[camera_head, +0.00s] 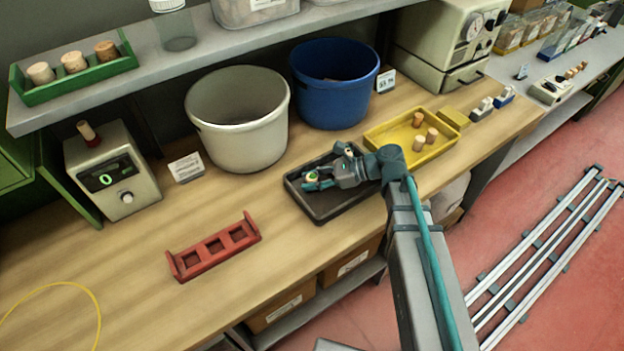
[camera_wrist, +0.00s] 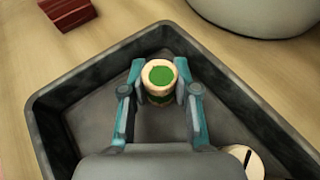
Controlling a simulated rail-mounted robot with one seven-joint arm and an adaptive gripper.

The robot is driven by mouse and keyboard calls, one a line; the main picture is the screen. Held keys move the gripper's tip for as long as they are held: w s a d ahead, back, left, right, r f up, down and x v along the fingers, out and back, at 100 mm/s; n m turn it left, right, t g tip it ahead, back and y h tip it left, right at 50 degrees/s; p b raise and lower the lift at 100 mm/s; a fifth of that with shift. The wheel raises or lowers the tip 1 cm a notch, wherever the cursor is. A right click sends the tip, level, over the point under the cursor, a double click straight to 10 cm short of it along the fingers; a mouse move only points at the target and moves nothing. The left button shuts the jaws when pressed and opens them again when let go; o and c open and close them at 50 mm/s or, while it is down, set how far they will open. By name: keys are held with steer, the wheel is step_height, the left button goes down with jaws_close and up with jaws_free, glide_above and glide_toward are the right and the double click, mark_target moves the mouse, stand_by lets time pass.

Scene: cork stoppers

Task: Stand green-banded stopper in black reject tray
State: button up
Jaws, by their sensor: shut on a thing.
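The green-banded stopper (camera_wrist: 159,80) is pale cork with a green disc on its top and a green band on its side. It stands upright between the two fingers of my gripper (camera_wrist: 160,88), which is shut on it. The black reject tray (camera_head: 321,216) lies on the bench, and my gripper (camera_head: 312,180) is low over its left part. In the wrist view the tray (camera_wrist: 70,72) surrounds the stopper and fingers. The stopper's base is hidden, so I cannot tell if it touches the tray floor.
Another pale stopper with a dark line (camera_wrist: 240,162) is in the tray, at the lower right in the wrist view. A yellow tray (camera_head: 384,148) with three corks stands to the right. A red rack (camera_head: 214,247) lies left. White (camera_head: 240,118) and blue (camera_head: 335,85) tubs stand behind.

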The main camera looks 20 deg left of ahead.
steer(key=o, duration=0.7)
steer(key=shift+f, duration=0.1)
steer(key=shift+o, duration=0.2)
steer(key=shift+w+d+r, duration=0.1)
steer(key=shift+d+r, duration=0.05)
steer(key=shift+r, duration=0.05)
steer(key=b+v, duration=0.2)
steer(key=v, duration=0.9)
steer(key=shift+d+r, duration=0.1)
steer(key=shift+r, duration=0.05)
steer(key=shift+d+r, duration=0.1)
steer(key=shift+d, duration=0.1)
